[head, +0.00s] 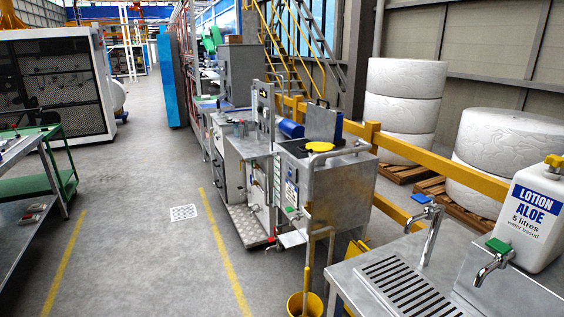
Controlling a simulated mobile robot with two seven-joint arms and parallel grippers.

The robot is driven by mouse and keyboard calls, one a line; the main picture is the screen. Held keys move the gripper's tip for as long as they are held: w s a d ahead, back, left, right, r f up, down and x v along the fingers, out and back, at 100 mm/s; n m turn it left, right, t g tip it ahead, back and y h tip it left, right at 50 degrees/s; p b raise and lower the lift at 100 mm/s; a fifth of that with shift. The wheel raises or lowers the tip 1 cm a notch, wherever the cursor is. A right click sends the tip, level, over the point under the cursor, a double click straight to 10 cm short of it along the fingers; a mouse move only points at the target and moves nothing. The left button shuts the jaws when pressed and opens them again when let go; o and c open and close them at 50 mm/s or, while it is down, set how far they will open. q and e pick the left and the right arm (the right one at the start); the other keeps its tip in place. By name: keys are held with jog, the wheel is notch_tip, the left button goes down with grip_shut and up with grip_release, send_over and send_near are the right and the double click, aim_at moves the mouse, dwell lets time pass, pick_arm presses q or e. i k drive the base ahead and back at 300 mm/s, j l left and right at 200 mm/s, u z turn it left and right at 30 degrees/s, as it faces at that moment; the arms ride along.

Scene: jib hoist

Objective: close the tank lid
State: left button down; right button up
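A grey metal tank (345,192) stands right of centre in the head view. A flat grey lid (321,123) with a dark handle on its top edge stands upright at the back of the tank top, so it looks open. A round yellow piece (319,146) shows at the tank top in front of the lid; I cannot tell what it is. Neither of my grippers is in view.
A yellow bucket (304,304) stands on the floor in front of the tank. A steel sink counter (398,285) with taps and a lotion bottle (533,215) is at the lower right. A yellow rail (440,165) runs behind. The grey aisle floor (150,240) is clear.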

aim_at(320, 122)
jog(key=i+j+u, duration=0.2)
jog(key=i+u, duration=0.15)
jog(key=i, duration=0.2)
jog(key=i+j+u, duration=0.1)
jog(key=i+u, duration=0.25)
jog(key=i, duration=0.2)
jog(key=i+z, duration=0.15)
jog(key=i, duration=0.5)
jog(key=i+j+z, duration=0.15)
jog(key=i, duration=0.45)
